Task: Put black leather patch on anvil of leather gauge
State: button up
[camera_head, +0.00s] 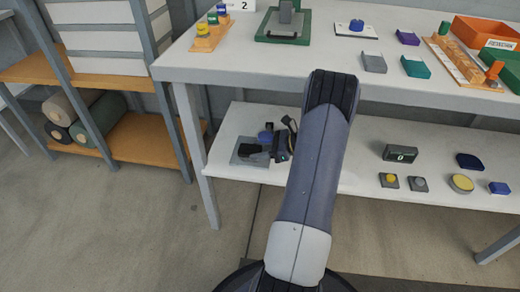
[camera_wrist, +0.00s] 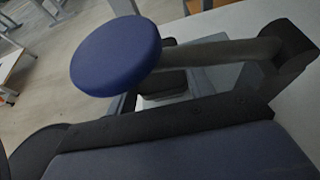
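A device with a round blue knob (camera_head: 265,136) and a grey base plate (camera_head: 238,157) stands at the left of the lower shelf; it may be the leather gauge. Its blue knob (camera_wrist: 115,55) fills the upper left of the wrist view, with a dark lever arm (camera_wrist: 220,52) to its right. My arm folds down behind its raised link, and the dark end at my gripper (camera_head: 277,148) is close beside the device. The fingertips are not clear, so I cannot tell open from shut. I cannot pick out the black leather patch or the anvil for certain.
On the lower shelf, a dark box reading 0 (camera_head: 401,153), a yellow button (camera_head: 390,178), a yellow-topped round tin (camera_head: 461,184) and a dark blue pad (camera_head: 469,161) stand right of my arm. The upper table (camera_head: 220,70) overhangs the shelf.

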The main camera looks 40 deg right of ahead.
jog(key=o, duration=0.5)
jog(key=shift+c, duration=0.2)
jog(key=shift+r, duration=0.1)
jog(key=shift+r, duration=0.25)
jog(key=p+v, duration=0.4)
jog(key=v, duration=0.8)
jog(key=shift+f, duration=0.2)
